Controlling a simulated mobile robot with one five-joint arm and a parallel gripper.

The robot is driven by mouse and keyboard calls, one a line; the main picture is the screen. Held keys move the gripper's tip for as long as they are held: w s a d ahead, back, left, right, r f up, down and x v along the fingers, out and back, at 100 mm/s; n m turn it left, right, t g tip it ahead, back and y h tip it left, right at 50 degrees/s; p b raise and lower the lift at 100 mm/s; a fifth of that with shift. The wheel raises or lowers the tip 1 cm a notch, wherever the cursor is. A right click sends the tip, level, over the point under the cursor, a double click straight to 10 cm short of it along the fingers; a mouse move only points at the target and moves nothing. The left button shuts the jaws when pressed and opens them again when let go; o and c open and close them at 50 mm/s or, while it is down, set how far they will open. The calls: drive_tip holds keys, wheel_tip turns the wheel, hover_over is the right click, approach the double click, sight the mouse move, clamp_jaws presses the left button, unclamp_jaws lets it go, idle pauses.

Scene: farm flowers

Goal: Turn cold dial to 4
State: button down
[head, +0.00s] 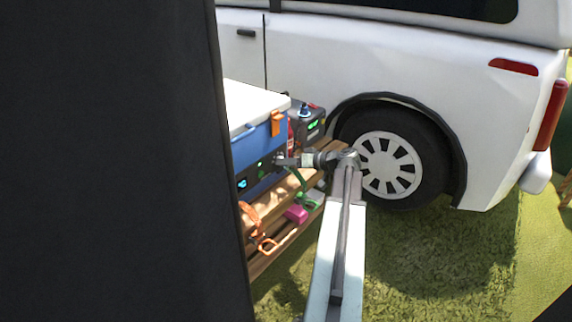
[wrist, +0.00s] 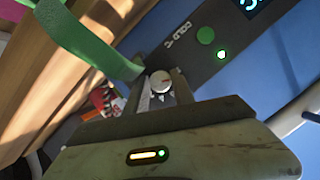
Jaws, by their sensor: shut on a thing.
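The panel is on the front of a blue cooler with a white lid (head: 255,104). In the head view my gripper (head: 282,161) reaches the panel's right end, and the dial is too small to make out. A lit blue display (wrist: 262,4) is cut off, so I cannot read its number.
The cooler stands on a slatted wooden bench (head: 262,262). A dark box with a green display (head: 312,126) is behind it. An orange strap (head: 262,240), a pink item (head: 296,214) and a green strap (wrist: 85,40) are close by. A white van (head: 390,60) stands behind.

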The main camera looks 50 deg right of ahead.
drive_tip(key=m+y+b, duration=0.1)
drive_tip(key=m+b, duration=0.1)
drive_tip(key=m, duration=0.1)
drive_tip(key=m+y+b, duration=0.1)
drive_tip(key=shift+d+f+m+t+y, duration=0.2)
drive_tip(key=shift+f+m+t+y, duration=0.1)
drive_tip(key=shift+f, duration=0.05)
drive_tip(key=m+y+b, duration=0.1)
drive_tip(key=m+b, duration=0.1)
drive_tip(key=shift+t+b, duration=0.3)
drive_tip(key=shift+t, duration=0.1)
drive_tip(key=shift+m+t+y+b, duration=0.35)
drive_tip(key=shift+m+b, duration=0.4)
drive_tip(key=shift+m, duration=0.45)
drive_tip(key=shift+r, duration=0.15)
drive_tip(key=c, duration=1.1)
unclamp_jaws()
drive_tip(key=v, duration=0.8)
drive_tip(key=shift+w, duration=0.1)
